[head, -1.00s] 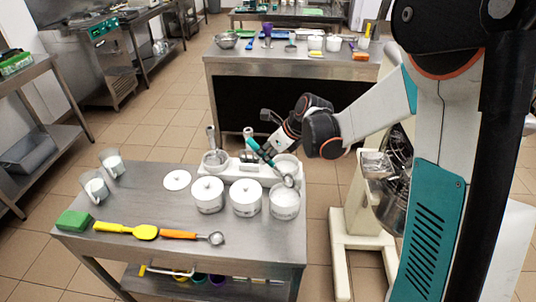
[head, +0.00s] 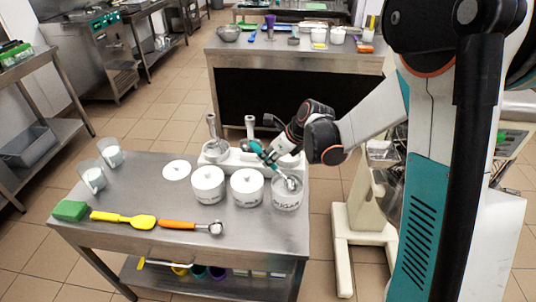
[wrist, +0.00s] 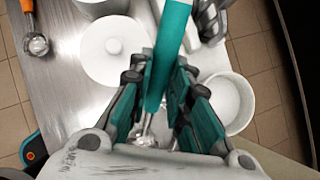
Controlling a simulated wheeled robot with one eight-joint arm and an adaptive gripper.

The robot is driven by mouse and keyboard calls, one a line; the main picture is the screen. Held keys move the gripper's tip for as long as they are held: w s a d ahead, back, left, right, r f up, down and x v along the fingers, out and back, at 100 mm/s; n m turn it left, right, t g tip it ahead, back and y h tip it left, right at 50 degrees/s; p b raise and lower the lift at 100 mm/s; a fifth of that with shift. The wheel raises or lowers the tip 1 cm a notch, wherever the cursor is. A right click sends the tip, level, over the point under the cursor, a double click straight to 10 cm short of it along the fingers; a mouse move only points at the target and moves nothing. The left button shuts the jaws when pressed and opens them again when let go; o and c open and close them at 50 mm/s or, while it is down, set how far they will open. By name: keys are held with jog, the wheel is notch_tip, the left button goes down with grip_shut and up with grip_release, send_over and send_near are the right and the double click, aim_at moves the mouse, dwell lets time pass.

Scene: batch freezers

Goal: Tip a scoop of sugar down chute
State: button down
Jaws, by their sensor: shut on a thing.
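My gripper (head: 272,160) is shut on the teal handle of a scoop (head: 257,149). The handle also runs between my jaws in the wrist view (wrist: 168,50). The scoop slants down to the right, and its metal bowl (head: 292,184) is at the mouth of an open white canister (head: 287,201), at the right end of the table. Dark lettering on the canister is too small to read surely. White contents show inside it in the wrist view (wrist: 225,100). How full the bowl is cannot be told. No chute can be made out surely.
Two lidded white canisters (head: 208,186) (head: 247,188) stand left of the open one, with a loose lid (head: 176,170). A white holder (head: 230,165) is behind. An orange-handled scoop (head: 185,225) and yellow spatula (head: 122,219) lie in front. A machine (head: 363,205) stands right of the table.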

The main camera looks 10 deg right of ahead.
jog(key=shift+s+d+f+b, duration=0.15)
jog(key=shift+f+b, duration=0.3)
jog(key=shift+f, duration=0.35)
jog(key=shift+s+d+r, duration=0.1)
jog(key=shift+s+d, duration=0.25)
jog(key=shift+d, duration=0.05)
jog(key=shift+s+d, duration=0.35)
jog(key=shift+s, duration=0.05)
jog(key=shift+w+a+g+h+p, duration=0.3)
jog(key=shift+g+h+p, duration=0.1)
jog(key=shift+g+p, duration=0.1)
jog(key=shift+r+p, duration=0.4)
jog(key=shift+r, duration=0.1)
jog(key=shift+w+a+r+p, duration=0.15)
jog(key=shift+r+p, duration=0.85)
jog(key=shift+r, duration=0.5)
jog(key=shift+w+a+r+g+h+p, duration=0.15)
jog(key=shift+w+a+g+h+p, duration=0.25)
jog(key=shift+a+g+h+p, duration=0.1)
jog(key=shift+w+a+g+h, duration=0.45)
jog(key=shift+w+g+h, duration=0.15)
jog(key=shift+g+h, duration=0.25)
